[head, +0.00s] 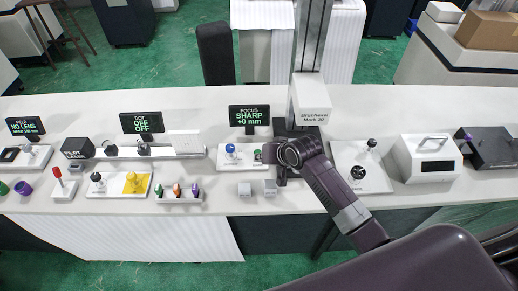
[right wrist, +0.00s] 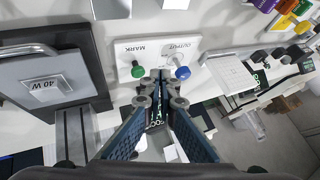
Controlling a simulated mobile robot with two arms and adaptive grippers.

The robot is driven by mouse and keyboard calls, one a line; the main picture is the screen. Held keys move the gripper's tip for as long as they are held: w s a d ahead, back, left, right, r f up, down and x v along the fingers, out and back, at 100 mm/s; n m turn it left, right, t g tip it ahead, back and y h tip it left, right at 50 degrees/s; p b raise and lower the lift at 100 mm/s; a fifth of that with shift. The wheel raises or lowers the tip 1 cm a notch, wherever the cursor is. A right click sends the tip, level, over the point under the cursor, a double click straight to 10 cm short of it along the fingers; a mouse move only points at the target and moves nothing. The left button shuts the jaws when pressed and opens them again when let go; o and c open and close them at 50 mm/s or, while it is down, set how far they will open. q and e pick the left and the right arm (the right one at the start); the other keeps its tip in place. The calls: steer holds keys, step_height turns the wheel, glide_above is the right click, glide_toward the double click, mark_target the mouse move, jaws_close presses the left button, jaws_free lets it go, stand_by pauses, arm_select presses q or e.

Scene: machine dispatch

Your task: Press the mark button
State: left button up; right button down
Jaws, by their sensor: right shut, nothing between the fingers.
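The mark button is a green knob (right wrist: 138,71) under the label MARK on a white panel (right wrist: 160,50) in the right wrist view. A blue knob (right wrist: 182,72) under the label OUTPUT is on the same panel. In the head view the blue knob (head: 230,148) shows clearly, and the green button (head: 257,155) is partly hidden beside my right gripper (head: 268,153). In the right wrist view my right gripper (right wrist: 159,76) is shut and empty, its tips between the two knobs. Whether it touches the button I cannot tell. My left gripper is not in view.
The FOCUS screen (head: 249,116) stands behind the panel and reads SHARP +0 mm. A white plate with a black knob (head: 362,165) is on the right.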

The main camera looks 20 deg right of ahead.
steer(key=w+d+r+m+t, duration=0.1)
steer(key=w+d+r+m, duration=0.1)
steer(key=w, duration=0.7)
steer(key=shift+d+r, duration=0.3)
steer(key=shift+r, duration=0.6)
steer(key=shift+s, duration=0.1)
steer(key=shift+f, duration=0.1)
step_height(320, 180, down, 8)
steer(key=b, duration=0.7)
steer(key=shift+f, duration=0.3)
steer(key=shift+f, duration=0.4)
